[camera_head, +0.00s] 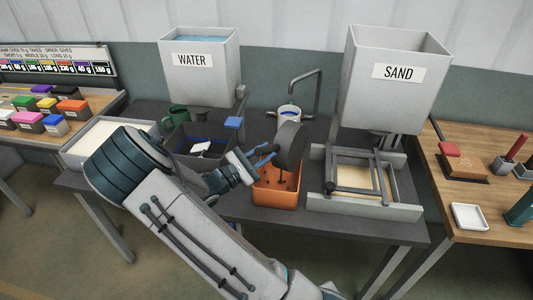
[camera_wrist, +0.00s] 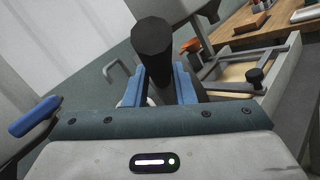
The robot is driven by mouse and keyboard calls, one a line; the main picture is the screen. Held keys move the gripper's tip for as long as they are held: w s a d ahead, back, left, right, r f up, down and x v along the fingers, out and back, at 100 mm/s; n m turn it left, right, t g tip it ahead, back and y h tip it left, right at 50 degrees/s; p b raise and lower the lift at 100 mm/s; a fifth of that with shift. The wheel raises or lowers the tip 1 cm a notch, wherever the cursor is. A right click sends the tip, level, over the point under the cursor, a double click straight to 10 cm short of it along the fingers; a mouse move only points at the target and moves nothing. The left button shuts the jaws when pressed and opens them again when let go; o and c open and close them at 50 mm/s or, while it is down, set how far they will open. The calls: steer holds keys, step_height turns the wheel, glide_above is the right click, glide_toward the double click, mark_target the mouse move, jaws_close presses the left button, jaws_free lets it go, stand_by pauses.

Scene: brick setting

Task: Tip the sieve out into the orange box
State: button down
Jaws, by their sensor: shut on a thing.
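The sieve (camera_head: 290,145) is a dark grey round pan, tilted up on its edge above the orange box (camera_head: 276,207). My gripper (camera_head: 262,156) is shut on the sieve's handle, to the left of the pan. In the wrist view, the blue fingers of my gripper (camera_wrist: 160,88) close around a dark handle (camera_wrist: 152,42). The orange box stands open on the dark table, with several small dark spots or bits inside it. The sieve's inner side is hard to see, so I cannot tell what is left in it.
A sand hopper (camera_head: 392,90) stands above a framed tray of sand (camera_head: 362,205) on the right. A water tank (camera_head: 200,85) is at the back left.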

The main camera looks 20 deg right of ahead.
steer(key=r+m, duration=0.1)
steer(key=w+r+m+y, duration=0.1)
steer(key=m, duration=0.1)
steer(key=a+r+m+g+y+b, duration=0.1)
steer(key=m, duration=0.1)
steer(key=shift+w, duration=0.2)
stand_by(0.6)
steer(key=shift+m, duration=0.3)
steer(key=shift+r+m+t+y+b, duration=0.3)
steer(key=shift+m+y+b, duration=0.45)
steer(key=shift+m+b, duration=0.85)
steer(key=shift+r+m+t+y+b, duration=0.35)
steer(key=shift+m+y+b, duration=0.5)
steer(key=shift+b, duration=1.2)
steer(key=shift+r+m+t+y+b, duration=0.15)
steer(key=shift+r+m+y+b, duration=0.35)
steer(key=shift+m+b, duration=1.15)
steer(key=shift+f+b, duration=0.15)
steer(key=shift+b, duration=0.25)
